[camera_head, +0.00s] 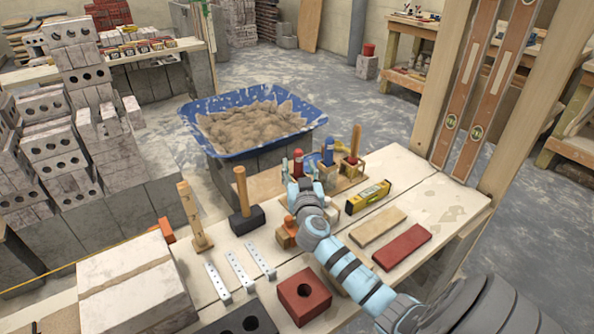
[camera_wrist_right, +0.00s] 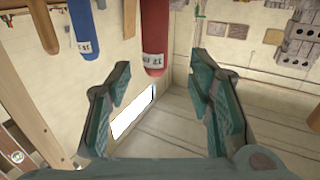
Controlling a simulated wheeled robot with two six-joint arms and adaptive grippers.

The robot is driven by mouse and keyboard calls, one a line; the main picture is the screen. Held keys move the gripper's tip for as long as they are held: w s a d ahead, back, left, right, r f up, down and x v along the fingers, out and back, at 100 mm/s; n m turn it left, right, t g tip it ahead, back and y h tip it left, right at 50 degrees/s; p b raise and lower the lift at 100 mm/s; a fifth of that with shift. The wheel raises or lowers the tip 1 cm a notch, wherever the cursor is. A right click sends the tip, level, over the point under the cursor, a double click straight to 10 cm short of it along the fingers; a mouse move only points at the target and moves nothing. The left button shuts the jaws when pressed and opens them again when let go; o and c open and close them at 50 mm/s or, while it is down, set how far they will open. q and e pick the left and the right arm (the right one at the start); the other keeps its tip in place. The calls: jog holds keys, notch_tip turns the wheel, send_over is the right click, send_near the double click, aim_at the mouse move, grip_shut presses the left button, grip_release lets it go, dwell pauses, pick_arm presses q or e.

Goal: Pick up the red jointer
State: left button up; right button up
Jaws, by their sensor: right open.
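The red jointer (camera_head: 298,160) stands upright with its red handle showing, among the tools at the back of the workbench. The red handle (camera_wrist_right: 154,36) also shows in the right wrist view, at the top between the two finger lines. My right gripper (camera_head: 300,178) is open, with its fingers just in front of the red handle in the head view. In the right wrist view the open fingers (camera_wrist_right: 160,80) have nothing held between them. The jointer's lower part is hidden behind my gripper in the head view. My left gripper is not in view.
A blue-handled tool (camera_head: 328,151) stands close to the right of the red jointer, with a wooden-handled one (camera_head: 355,140) beyond. A yellow level (camera_head: 368,197) lies to the right, and a mallet (camera_head: 245,208) stands left. A blue mortar tub (camera_head: 225,104) is behind.

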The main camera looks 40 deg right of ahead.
aim_at(299, 162)
jog(key=x, duration=0.2)
jog(key=b+x, duration=0.1)
jog(key=x, duration=0.2)
jog(key=shift+d+f, duration=0.4)
jog(key=shift+d, duration=0.05)
jog(key=shift+w, duration=0.25)
grip_shut()
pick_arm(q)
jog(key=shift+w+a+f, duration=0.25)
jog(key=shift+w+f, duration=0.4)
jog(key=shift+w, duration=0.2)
